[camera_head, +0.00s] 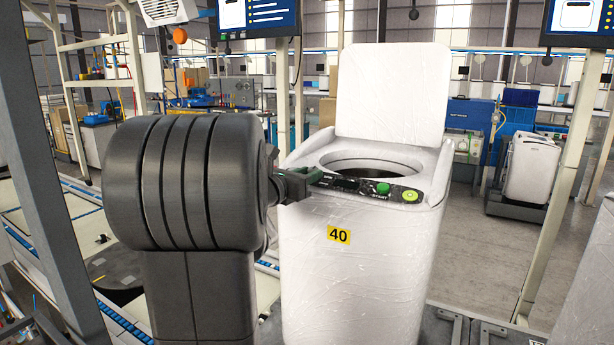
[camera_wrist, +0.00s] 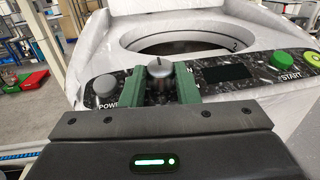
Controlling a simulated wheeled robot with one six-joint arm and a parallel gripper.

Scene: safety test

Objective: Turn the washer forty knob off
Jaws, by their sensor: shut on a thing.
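The washer (camera_head: 345,270) is a white top-loader with its lid up and a yellow "40" label (camera_head: 339,235) on its front. Its dark control panel has a grey round knob (camera_wrist: 160,69) with a dark pointer mark directed up, away from me. My gripper (camera_wrist: 161,88) has green fingers, one on each side of this knob, shut on it. In the head view my gripper (camera_head: 306,180) reaches the left part of the panel, and my arm hides part of it. The lettering around the knob is mostly covered by the fingers.
A grey button (camera_wrist: 105,87) marked POWER is left of the knob. A dark display (camera_wrist: 222,73), a green START button (camera_wrist: 286,60) and a yellow-green button (camera_head: 411,195) are to the right. The open tub (camera_head: 375,163) is behind the panel. Another white washer (camera_head: 531,170) stands farther right.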

